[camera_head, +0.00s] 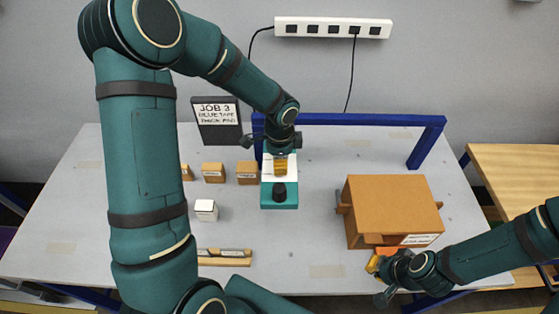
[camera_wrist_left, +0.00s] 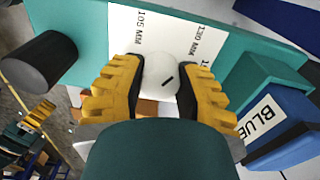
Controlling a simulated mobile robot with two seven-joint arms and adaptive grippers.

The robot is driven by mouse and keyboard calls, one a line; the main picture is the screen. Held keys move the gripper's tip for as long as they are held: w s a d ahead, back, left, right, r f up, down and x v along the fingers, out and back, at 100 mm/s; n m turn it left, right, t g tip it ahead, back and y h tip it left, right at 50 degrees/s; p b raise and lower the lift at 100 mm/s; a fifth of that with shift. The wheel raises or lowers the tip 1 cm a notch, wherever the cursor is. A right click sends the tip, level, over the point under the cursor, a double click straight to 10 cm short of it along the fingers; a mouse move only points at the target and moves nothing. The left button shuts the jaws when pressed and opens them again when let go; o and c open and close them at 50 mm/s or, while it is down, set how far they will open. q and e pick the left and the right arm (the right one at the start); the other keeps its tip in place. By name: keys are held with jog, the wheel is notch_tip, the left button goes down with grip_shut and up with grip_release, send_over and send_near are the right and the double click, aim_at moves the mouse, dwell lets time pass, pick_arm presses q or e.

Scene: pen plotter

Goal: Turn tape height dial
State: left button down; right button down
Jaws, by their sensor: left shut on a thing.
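The tape height dial (camera_wrist_left: 158,78) is a round white knob with a short black pointer mark, on a white scale plate (camera_wrist_left: 190,30) that reads "105 MM" and "130 MM". My left gripper (camera_wrist_left: 160,80) is shut on the dial, one yellow ribbed finger on each side. In the head view, my left gripper (camera_head: 281,168) reaches down onto the teal device (camera_head: 279,203) and hides the dial there. The pointer slants toward the "130 MM" side. My right gripper (camera_head: 374,263) is low at the right, by the cardboard box; its finger gap is unclear.
A black knob (camera_wrist_left: 38,62) stands on the device beside the dial, and a blue block marked "BLUE" (camera_wrist_left: 282,128) is at the right. The large cardboard box (camera_head: 391,205), small boxes (camera_head: 213,172), a white cube (camera_head: 206,209) and a "JOB 3" sign (camera_head: 217,120) surround it.

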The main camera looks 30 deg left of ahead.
pick_arm(q)
jog(key=shift+d, duration=0.1)
jog(key=c, duration=0.6)
grip_release()
jog(key=shift+o, duration=0.2)
notch_tip(320, 180, up, 12)
jog(key=shift+s, duration=0.1)
